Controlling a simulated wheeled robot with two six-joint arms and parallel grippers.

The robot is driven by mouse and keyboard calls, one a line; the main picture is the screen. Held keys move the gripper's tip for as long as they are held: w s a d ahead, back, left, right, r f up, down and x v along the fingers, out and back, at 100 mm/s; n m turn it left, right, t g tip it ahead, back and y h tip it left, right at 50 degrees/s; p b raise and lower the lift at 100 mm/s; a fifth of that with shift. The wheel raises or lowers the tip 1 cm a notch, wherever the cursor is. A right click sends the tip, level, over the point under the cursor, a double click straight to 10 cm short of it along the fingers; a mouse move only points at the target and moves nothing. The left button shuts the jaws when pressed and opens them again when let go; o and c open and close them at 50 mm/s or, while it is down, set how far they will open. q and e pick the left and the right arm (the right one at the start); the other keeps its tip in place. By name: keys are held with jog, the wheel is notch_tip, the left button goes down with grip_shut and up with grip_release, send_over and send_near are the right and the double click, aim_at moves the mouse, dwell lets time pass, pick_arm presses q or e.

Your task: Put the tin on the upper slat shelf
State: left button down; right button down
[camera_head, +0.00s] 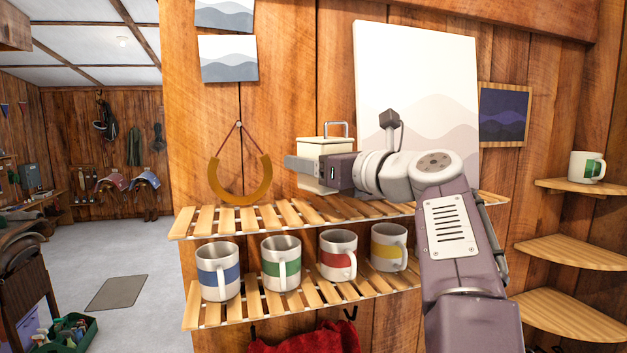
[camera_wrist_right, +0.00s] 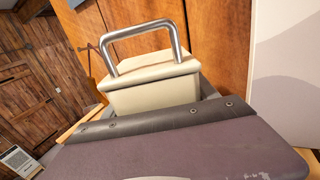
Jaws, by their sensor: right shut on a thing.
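The cream tin (camera_head: 312,150) with a metal loop handle on its lid is held upright in my right gripper (camera_head: 305,168). The tin also shows in the right wrist view (camera_wrist_right: 150,88), between the dark jaws. My right gripper is shut on it. The tin is at the upper slat shelf (camera_head: 215,219), over its middle part. Whether its base touches the slats is hard to tell, as the gripper and arm hide part of it. My left gripper is not in view.
A brown horseshoe (camera_head: 240,190) hangs on the wall left of the tin. Several striped mugs (camera_head: 281,264) stand on the lower slat shelf (camera_head: 245,310). A large picture (camera_head: 420,75) is behind my arm. Corner shelves (camera_head: 572,252) are at the right. The upper shelf's left end is clear.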

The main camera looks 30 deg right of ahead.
aim_at(313, 182)
notch_tip(313, 182, down, 3)
jog(key=shift+w+d+r, duration=0.1)
jog(key=shift+w+f, duration=0.2)
jog(key=shift+f, duration=0.05)
jog(key=shift+w+f, duration=0.1)
jog(key=shift+f, duration=0.05)
jog(key=shift+f, duration=0.1)
jog(key=shift+f, duration=0.15)
jog(key=shift+c, duration=1.2)
grip_release()
